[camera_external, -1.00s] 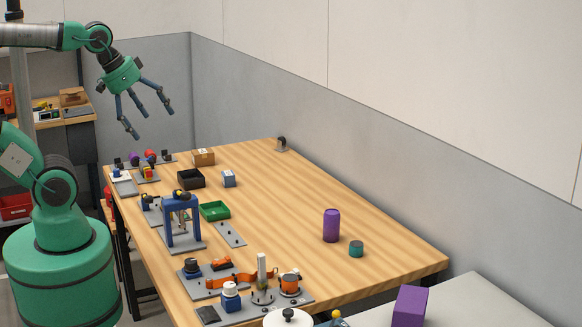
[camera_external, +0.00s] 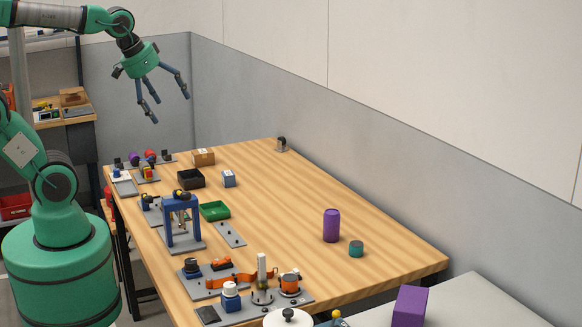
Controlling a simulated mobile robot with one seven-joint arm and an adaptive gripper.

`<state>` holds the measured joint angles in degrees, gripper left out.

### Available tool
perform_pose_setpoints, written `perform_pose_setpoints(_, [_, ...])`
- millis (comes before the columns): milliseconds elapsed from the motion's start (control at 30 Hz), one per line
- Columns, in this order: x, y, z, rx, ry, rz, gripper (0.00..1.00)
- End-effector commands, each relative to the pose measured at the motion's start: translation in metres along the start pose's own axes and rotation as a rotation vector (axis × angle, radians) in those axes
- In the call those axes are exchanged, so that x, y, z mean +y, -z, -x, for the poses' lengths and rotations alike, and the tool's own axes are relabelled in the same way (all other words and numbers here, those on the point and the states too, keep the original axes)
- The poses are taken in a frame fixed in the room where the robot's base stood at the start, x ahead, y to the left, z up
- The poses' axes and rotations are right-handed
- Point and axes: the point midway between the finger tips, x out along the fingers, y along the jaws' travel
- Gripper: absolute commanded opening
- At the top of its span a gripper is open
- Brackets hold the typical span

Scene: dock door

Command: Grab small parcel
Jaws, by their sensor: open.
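A small brown cardboard box (camera_external: 204,158) with a pale label sits toward the far left of the wooden table; it looks like the small parcel. A small blue-grey box (camera_external: 229,179) with a light mark on top stands nearer and to its right. My gripper (camera_external: 168,104) hangs in the air above the table's far left end, up and to the left of the brown box in the picture. Its fingers are spread open, point downward and hold nothing.
A black open bin (camera_external: 190,179) lies just in front of the brown box, and a green tray (camera_external: 215,211) nearer. A blue frame fixture (camera_external: 181,220) stands at the left edge. A purple cylinder (camera_external: 331,226) and a teal one (camera_external: 356,249) stand at right. The table's far middle is clear.

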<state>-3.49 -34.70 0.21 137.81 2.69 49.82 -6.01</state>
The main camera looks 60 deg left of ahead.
Motion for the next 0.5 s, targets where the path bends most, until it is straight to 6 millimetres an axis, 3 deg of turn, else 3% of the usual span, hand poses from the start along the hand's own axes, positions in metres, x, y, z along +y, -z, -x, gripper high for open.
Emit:
perform_pose_setpoints(100, [-0.013,0.032,-0.003,-0.013,0.03,0.059,0.92])
perform_pose_setpoints(500, [-0.068,0.128,-0.033,-0.037,0.126,0.251,0.92])
